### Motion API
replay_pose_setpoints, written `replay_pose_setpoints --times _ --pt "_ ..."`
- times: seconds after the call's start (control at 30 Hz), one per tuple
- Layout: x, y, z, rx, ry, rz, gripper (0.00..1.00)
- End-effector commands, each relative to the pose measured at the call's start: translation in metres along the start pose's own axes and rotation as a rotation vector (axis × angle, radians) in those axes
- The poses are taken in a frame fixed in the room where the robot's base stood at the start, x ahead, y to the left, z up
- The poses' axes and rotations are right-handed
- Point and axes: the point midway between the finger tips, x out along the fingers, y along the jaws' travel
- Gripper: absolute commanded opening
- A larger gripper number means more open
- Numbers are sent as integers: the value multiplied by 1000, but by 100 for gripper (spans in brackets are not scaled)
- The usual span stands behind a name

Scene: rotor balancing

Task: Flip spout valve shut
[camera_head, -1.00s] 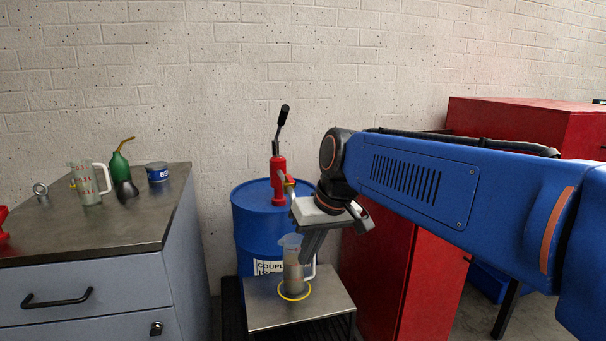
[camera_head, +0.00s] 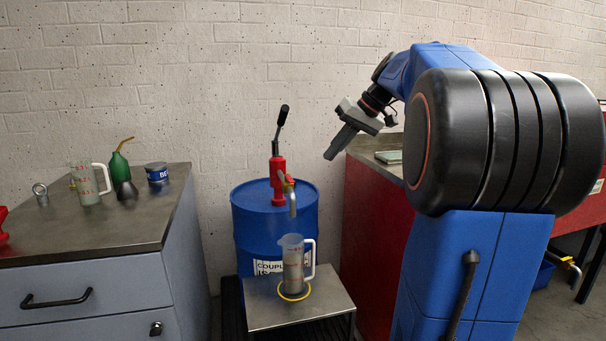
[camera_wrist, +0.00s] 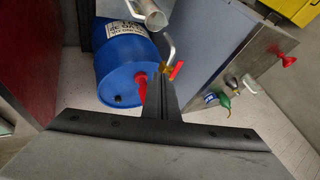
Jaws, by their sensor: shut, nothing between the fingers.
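The red hand pump (camera_head: 278,182) stands on the blue drum (camera_head: 252,225), with its black handle tilted up. Its grey spout (camera_head: 292,203) points down over a clear measuring jug (camera_head: 292,262) that holds greyish liquid. The spout valve has a small red lever (camera_wrist: 177,70) on a brass body, seen in the wrist view. No stream shows between spout and jug. My gripper (camera_head: 328,157) is shut and empty, up and to the right of the pump and apart from it. In the wrist view my fingers (camera_wrist: 158,80) partly hide the red pump.
The jug stands on a low metal stand (camera_head: 327,300) with a yellow ring. A grey cabinet (camera_head: 90,245) at left bears another jug, a green oil can and a blue tin. A red cabinet (camera_head: 370,215) is at right.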

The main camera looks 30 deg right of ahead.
Motion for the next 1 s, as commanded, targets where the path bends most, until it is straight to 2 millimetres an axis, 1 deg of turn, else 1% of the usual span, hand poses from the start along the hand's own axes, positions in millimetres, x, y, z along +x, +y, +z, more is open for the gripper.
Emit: replay_pose_setpoints --times 0.03,0.17,0.57,0.67,0.77,1.0 --pt "-3 5 -4 2 5 -4 0" --pt "-6 9 -9 -2 10 -11 0" --pt "-4 9 -10 -2 10 -12 0" --pt "3 9 -9 -2 10 -12 0" --pt "16 9 -9 -2 9 -13 0" --pt "58 8 -10 -2 8 -14 0"
